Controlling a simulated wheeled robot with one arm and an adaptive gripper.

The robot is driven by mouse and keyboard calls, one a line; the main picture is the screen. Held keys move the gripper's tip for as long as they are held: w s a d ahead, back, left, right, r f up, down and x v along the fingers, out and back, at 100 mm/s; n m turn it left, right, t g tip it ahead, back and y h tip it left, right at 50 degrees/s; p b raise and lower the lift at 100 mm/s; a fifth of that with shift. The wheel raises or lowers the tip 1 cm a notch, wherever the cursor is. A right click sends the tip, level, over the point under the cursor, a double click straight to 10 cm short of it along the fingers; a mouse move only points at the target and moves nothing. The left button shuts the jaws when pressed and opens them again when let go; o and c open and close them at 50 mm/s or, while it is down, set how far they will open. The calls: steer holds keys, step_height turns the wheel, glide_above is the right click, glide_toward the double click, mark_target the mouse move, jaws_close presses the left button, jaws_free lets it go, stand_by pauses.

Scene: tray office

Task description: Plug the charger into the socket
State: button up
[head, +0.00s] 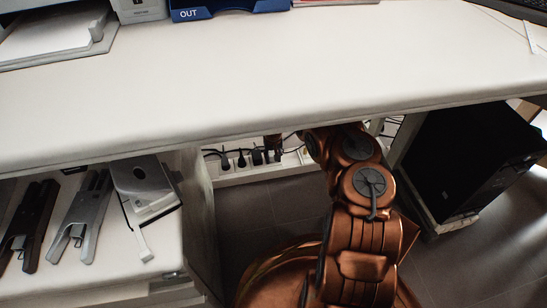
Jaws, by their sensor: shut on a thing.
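My copper arm reaches under the desk from the right. The small copper tip of my gripper (273,141) shows just below the desk edge, above the right part of the strip. It is shut on the charger, a dark piece (277,155) just under the tip. The desk edge hides most of the gripper. I cannot tell whether the charger touches a socket.
The white desk (270,75) overhangs the strip closely. A drawer unit (75,278) at left holds staplers (82,215) and a hole punch (148,190). A black computer tower (475,160) stands at right. The tiled floor (270,215) between is clear except for my body.

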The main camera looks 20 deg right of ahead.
stand_by(0.4)
steer(key=o, duration=1.3)
steer(key=shift+c, duration=0.2)
steer(key=shift+r, duration=3.75)
